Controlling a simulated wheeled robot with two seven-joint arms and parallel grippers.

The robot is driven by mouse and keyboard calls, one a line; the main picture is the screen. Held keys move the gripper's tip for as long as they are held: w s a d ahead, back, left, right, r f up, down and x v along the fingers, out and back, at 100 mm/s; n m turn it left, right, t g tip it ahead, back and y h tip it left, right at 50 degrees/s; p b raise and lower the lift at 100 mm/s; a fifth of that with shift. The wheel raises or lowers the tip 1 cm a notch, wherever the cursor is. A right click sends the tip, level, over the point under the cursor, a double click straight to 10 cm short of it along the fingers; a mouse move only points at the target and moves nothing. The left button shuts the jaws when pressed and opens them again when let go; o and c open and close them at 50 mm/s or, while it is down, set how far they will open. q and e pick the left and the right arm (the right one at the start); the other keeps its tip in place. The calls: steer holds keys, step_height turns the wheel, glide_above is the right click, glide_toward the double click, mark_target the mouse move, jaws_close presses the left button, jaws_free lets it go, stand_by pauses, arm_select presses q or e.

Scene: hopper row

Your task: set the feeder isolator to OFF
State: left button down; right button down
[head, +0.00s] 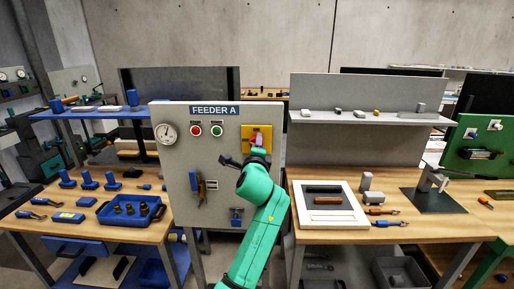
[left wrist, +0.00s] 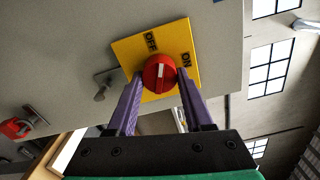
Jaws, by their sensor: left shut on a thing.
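The feeder isolator is a red rotary knob (left wrist: 159,73) on a yellow plate (left wrist: 125,45) marked OFF and ON. In the head view the yellow plate (head: 247,131) is at the upper right of the grey FEEDER A panel (head: 190,147). My left gripper (left wrist: 160,76) is shut on the knob, one purple finger on each side. The knob's white mark runs nearly upright in the left wrist view; its upper end lies closer to OFF than to ON. I cannot tell which end is the pointer. In the head view my gripper (head: 257,141) hides the knob. My right gripper is out of view.
The panel also carries a gauge (head: 167,133), a red button (head: 196,130), a green button (head: 217,130), a blue-and-orange device (head: 198,186) and a padlock-like blue part (head: 237,214). Benches with tools and parts stand on both sides.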

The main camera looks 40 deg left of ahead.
arm_select(q)
steer(key=n, duration=0.4)
steer(key=shift+n+b, duration=0.3)
steer(key=shift+b, duration=0.1)
stand_by(0.4)
steer(key=shift+c, duration=1.5)
jaws_free()
steer(key=b+v, duration=0.4)
steer(key=v, duration=1)
steer(key=shift+s+d, duration=0.15)
steer(key=shift+s, duration=0.05)
